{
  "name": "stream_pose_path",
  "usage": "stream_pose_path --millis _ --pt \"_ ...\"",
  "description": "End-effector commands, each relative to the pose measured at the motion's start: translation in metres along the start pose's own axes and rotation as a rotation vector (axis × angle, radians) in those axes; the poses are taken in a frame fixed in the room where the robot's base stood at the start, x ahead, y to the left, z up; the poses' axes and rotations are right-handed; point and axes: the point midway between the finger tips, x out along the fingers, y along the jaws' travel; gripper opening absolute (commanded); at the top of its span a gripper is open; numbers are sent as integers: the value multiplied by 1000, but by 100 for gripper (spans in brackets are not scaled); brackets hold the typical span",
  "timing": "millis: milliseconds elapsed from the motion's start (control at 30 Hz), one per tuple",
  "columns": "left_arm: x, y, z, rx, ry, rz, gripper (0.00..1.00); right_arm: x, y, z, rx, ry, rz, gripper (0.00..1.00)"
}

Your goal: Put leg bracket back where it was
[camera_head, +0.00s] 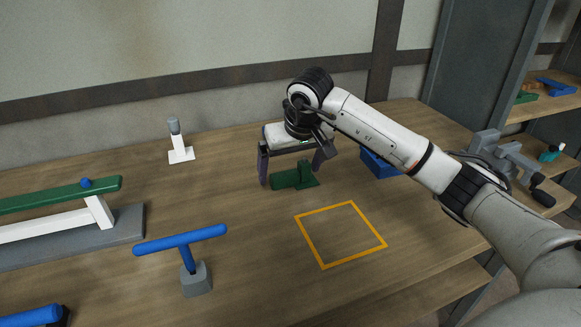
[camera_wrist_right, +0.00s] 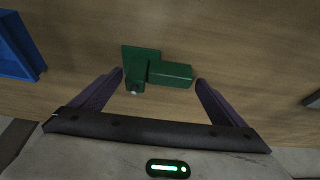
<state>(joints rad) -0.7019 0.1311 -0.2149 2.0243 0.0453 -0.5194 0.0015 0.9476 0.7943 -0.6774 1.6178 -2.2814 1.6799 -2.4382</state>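The leg bracket, taken to be the dark green angled piece (camera_head: 292,179), lies on the wooden table (camera_head: 230,250). In the right wrist view the green piece (camera_wrist_right: 168,73) shows a flat plate, a block arm and a small round metal end. My right gripper (camera_head: 292,170) is above it, pointing down, with its purple fingers wide apart. In the right wrist view my right gripper (camera_wrist_right: 160,80) has one fingertip off each end of the piece, with visible gaps. An orange square outline (camera_head: 322,267) is on the table, nearer and to the right; it is empty. My left gripper is not in view.
A blue tray (camera_head: 380,166) stands behind my right forearm. A blue T-handle in a grey block (camera_head: 196,281) stands at front left. A green-and-white frame (camera_head: 60,225) lies at left, a white bracket (camera_head: 180,154) behind. A grey vise-like tool (camera_head: 500,155) is at right.

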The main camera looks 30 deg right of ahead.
Motion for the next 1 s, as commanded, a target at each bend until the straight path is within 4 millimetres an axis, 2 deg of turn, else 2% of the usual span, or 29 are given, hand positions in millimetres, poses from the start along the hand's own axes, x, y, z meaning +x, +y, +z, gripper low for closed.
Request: stream_pose_path --millis 233,367,467,800,1000 --pt "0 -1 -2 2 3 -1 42 -1 0 0 0 0 -1 94" --pt "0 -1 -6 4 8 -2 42 -9 0 -3 1 3 -1 94" --pt "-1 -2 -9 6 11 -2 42 -24 0 -3 0 5 0 94" --pt "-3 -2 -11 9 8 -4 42 -96 0 -3 0 5 0 94" --pt "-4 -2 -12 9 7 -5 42 -119 0 -2 1 1 0 94"
